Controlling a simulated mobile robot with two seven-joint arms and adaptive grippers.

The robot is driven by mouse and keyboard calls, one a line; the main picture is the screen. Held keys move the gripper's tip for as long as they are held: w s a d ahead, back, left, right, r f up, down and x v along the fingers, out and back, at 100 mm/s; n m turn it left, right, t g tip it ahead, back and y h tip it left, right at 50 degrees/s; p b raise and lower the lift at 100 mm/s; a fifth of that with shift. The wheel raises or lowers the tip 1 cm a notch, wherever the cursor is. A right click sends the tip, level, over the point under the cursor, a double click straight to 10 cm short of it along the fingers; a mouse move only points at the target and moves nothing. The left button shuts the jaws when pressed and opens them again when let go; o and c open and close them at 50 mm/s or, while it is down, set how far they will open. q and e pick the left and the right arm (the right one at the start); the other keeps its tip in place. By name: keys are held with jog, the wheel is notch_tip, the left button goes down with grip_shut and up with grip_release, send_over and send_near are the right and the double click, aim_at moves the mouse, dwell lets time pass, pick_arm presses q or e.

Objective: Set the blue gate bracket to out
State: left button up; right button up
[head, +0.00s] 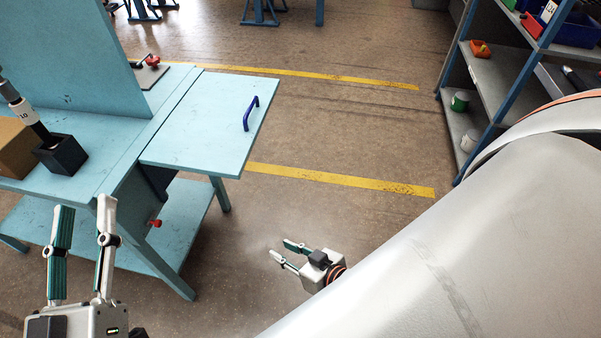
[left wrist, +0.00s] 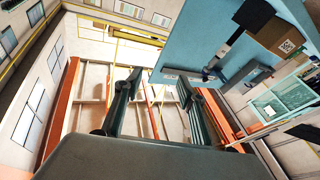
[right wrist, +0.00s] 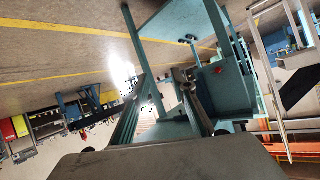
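A light-blue bench has a level side leaf (head: 205,120) with a dark blue handle (head: 250,113) near its outer edge. Under the leaf, a shaded panel (head: 143,205) carries a red knob (head: 154,223); the knob also shows in the right wrist view (right wrist: 218,70). I cannot tell for sure which part is the blue gate bracket, or its position. My left gripper (head: 84,212) is open and empty, in front of the bench. My right gripper (head: 280,249) is open and empty, right of the bench, apart from the leaf and knob.
A black block (head: 62,156) holding a tool and a cardboard box (head: 15,148) stand on the bench top. A lower shelf (head: 180,235) lies beneath. A storage rack (head: 485,90) stands at the right. Floor between bench and rack is clear. My large pale arm link fills the lower right.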

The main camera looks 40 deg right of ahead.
jog(key=shift+s+d+f+n+g, duration=0.15)
jog(key=shift+s+n, duration=0.1)
jog(key=shift+s, duration=0.2)
jog(key=shift+s+d+f+n+g, duration=0.1)
jog(key=shift+s+d+n, duration=0.15)
jog(key=shift+s, duration=0.2)
jog(key=shift+s+d+f+n+g, duration=0.1)
jog(key=shift+s+n, duration=0.2)
jog(key=shift+s, duration=0.15)
